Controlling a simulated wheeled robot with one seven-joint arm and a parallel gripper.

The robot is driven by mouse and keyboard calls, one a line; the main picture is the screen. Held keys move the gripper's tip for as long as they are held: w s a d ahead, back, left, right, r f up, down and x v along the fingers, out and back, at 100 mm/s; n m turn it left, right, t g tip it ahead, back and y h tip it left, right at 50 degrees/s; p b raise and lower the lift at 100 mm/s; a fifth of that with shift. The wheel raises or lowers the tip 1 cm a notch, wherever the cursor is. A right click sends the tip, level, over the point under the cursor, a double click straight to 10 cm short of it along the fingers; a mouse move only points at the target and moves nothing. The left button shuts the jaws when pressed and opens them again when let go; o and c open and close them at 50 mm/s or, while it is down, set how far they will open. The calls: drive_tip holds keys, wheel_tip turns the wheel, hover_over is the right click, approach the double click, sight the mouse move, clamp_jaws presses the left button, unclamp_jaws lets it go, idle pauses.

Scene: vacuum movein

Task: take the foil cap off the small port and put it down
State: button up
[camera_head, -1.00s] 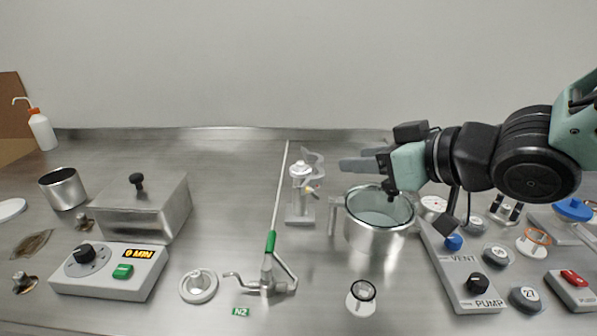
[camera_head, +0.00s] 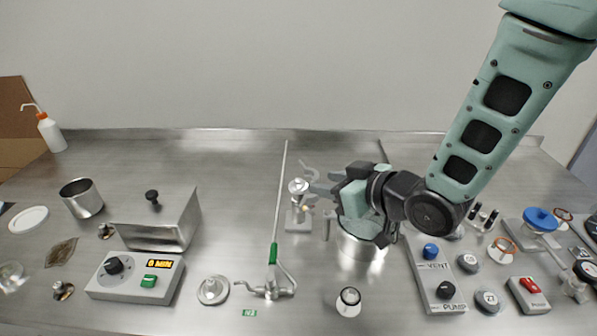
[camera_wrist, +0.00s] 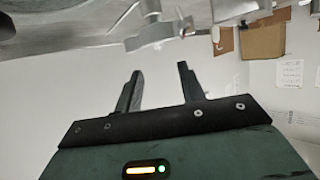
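A small upright fitting (camera_head: 298,205) with a silvery rounded top (camera_head: 298,186) stands near the middle of the steel bench. The top may be the foil cap on the small port, but it is too small to be sure. My gripper (camera_head: 314,188) is just right of this top, pointing left. In the wrist view my gripper (camera_wrist: 160,68) is open, with nothing between its two fingers. Metal parts of a fitting (camera_wrist: 155,30) show beyond the fingertips, apart from them. In the head view the fingers partly overlap the fitting, so contact cannot be told.
A steel pot (camera_head: 360,243) stands under my wrist. The vent and pump box (camera_head: 437,280) is at the right. The bench behind the fitting is mostly clear.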

sight(301, 180)
drive_tip(key=p+x, duration=0.1)
drive_tip(key=x, duration=0.8)
drive_tip(key=shift+w+a+f+p, duration=0.25)
drive_tip(key=shift+f+p, duration=0.05)
clamp_jaws()
